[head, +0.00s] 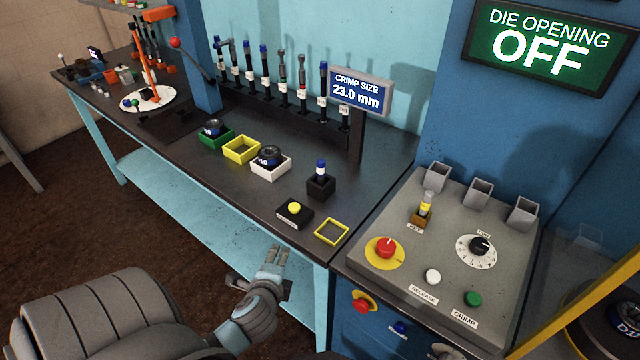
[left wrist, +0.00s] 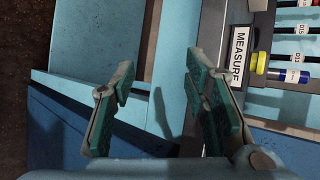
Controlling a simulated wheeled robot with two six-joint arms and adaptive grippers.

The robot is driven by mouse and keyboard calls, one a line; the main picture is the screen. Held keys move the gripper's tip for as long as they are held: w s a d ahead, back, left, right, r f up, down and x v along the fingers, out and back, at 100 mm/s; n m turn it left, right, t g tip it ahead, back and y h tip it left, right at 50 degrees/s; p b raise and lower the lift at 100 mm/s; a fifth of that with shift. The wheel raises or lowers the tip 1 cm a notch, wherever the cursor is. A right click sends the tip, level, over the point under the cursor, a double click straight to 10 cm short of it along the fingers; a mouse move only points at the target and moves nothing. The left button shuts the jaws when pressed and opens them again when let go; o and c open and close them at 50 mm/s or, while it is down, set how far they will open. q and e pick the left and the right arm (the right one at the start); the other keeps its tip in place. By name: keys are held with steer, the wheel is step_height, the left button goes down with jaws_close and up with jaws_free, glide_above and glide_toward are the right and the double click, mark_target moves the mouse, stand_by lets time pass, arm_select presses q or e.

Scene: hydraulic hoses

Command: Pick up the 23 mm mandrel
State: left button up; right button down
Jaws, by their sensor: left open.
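Several mandrels stand in a black rack (head: 285,102) along the back of the bench, with white tags too small to read in the head view. I cannot tell which is the 23 mm mandrel. A blue-topped piece (head: 321,168) stands upright in a small black block (head: 320,188) nearer the front. My left gripper (head: 279,257) is open and empty, in front of the bench's front edge and below its top. In the left wrist view its fingers (left wrist: 160,100) are apart, with nothing between them. My right gripper is not in view.
A crimp size display (head: 360,92) reads 23.0 mm; a die opening sign (head: 547,45) reads OFF. Green, yellow and white trays (head: 271,170) sit mid-bench. A control panel (head: 450,262) with buttons stands at the right. A yellow square frame (head: 332,232) lies near the bench's front corner.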

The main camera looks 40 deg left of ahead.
arm_select(q)
step_height(320, 180, up, 6)
steer(key=w+a+m+t+y, duration=0.1)
steer(key=w+m+t, duration=0.1)
steer(key=m, duration=0.1)
steer(key=m+t+h, duration=0.1)
steer(key=m+t, duration=0.5)
steer(key=m, duration=1)
glide_toward(320, 169)
steer(key=shift+h, duration=0.4)
steer(key=x, duration=1.1)
steer(key=shift+s+a, duration=0.1)
steer(key=shift+a, duration=0.15)
steer(key=shift+r, duration=0.1)
jaws_close()
